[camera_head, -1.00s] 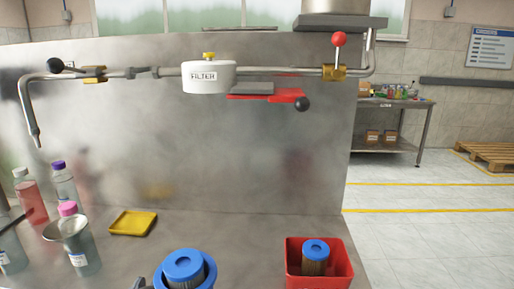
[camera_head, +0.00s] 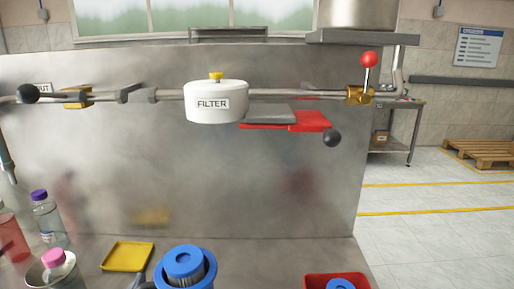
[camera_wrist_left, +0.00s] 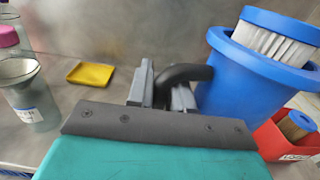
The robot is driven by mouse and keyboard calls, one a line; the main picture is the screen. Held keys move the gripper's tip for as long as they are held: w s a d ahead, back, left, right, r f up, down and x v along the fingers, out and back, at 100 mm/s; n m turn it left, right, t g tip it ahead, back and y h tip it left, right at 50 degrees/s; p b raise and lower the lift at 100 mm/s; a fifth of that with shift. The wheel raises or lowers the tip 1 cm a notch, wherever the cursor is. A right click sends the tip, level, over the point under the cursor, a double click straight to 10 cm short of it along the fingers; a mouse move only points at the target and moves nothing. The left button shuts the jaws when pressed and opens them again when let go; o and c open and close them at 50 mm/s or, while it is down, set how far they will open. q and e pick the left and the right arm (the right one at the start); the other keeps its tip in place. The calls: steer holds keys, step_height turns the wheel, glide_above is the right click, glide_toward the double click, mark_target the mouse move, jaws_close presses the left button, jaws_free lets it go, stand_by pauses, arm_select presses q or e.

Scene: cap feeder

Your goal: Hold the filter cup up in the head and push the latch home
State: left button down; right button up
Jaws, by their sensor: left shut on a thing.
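The white filter head (camera_head: 215,103), marked FILTER with a yellow knob on top, sits on the pipe along the steel panel. The latch beside it shows a red plate (camera_head: 310,121), a grey plate and a black ball (camera_head: 332,138); it sticks out to the right. The blue filter cup (camera_head: 184,280) is well below the head and apart from it. A pleated filter with a blue top (camera_head: 184,262) stands in it. My left gripper (camera_wrist_left: 162,88) is shut on the cup's dark curved handle (camera_wrist_left: 187,73). Its tips barely show in the head view (camera_head: 139,283). My right gripper is not in view.
A red bin (camera_head: 338,277) holding a used-looking blue-capped filter stands at the right. A yellow tray (camera_head: 128,257), bottles (camera_head: 48,222) and a metal funnel (camera_head: 52,272) are at the left. A red-knobbed brass valve (camera_head: 360,95) is on the pipe. The space between cup and head looks clear.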

arm_select(q)
steer(key=shift+r, duration=0.1)
steer(key=w+d+r+n+g+y+b, duration=0.1)
steer(key=w+d+r+n+y, duration=0.2)
steer(key=r, duration=0.4)
steer(key=w+d+r+n+g+y+b, duration=0.1)
steer(key=w+r+n+y, duration=0.15)
steer(key=r+y, duration=0.35)
steer(key=w+r+h+p, duration=0.1)
steer(key=w+r, duration=0.5)
steer(key=w, duration=0.7)
steer(key=shift+r+m, duration=0.15)
steer(key=shift+m, duration=0.2)
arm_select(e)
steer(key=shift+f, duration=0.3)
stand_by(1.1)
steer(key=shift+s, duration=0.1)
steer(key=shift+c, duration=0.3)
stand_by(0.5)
